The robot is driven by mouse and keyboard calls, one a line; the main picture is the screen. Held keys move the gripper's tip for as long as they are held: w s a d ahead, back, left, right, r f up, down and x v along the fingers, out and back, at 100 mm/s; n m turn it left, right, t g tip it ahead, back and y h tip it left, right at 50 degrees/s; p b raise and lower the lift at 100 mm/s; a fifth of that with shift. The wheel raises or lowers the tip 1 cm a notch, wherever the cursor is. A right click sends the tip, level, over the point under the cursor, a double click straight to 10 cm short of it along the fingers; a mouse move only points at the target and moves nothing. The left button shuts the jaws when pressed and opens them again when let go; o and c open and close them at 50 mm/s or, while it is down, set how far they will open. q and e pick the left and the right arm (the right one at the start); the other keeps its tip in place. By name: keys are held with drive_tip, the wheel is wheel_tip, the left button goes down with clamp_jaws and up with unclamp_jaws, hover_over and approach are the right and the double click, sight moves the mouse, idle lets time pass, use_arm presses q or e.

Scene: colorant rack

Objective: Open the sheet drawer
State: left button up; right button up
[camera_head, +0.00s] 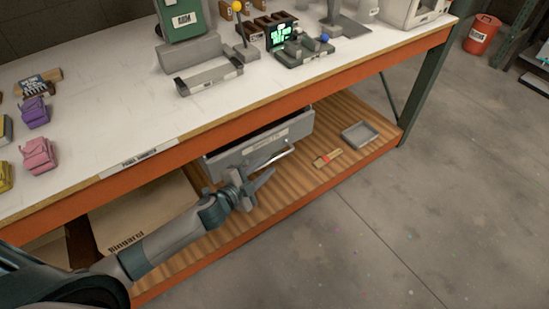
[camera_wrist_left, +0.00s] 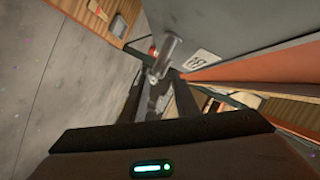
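The grey sheet drawer (camera_head: 262,146) sits under the workbench, on its lower wooden shelf, with a pale label on its front. A metal bar handle (camera_head: 285,153) stands out from the front. My left gripper (camera_head: 256,178) is in front of the drawer at the near end of the handle, with its fingers spread. In the left wrist view, the drawer front (camera_wrist_left: 215,30) fills the top, and the handle's end (camera_wrist_left: 165,57) shows above and between the dark fingers (camera_wrist_left: 157,98). Whether a finger touches the handle is unclear. My right gripper is out of view.
The orange bench edge (camera_head: 330,80) overhangs the drawer. A grey tray (camera_head: 361,135) and a small red-and-tan item (camera_head: 327,158) lie on the shelf to the right. A cardboard box (camera_head: 140,220) stands at left. The concrete floor (camera_head: 400,220) in front is clear.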

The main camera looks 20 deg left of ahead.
sight(275, 158)
use_arm(q)
drive_tip(key=shift+x, duration=2.6)
clamp_jaws()
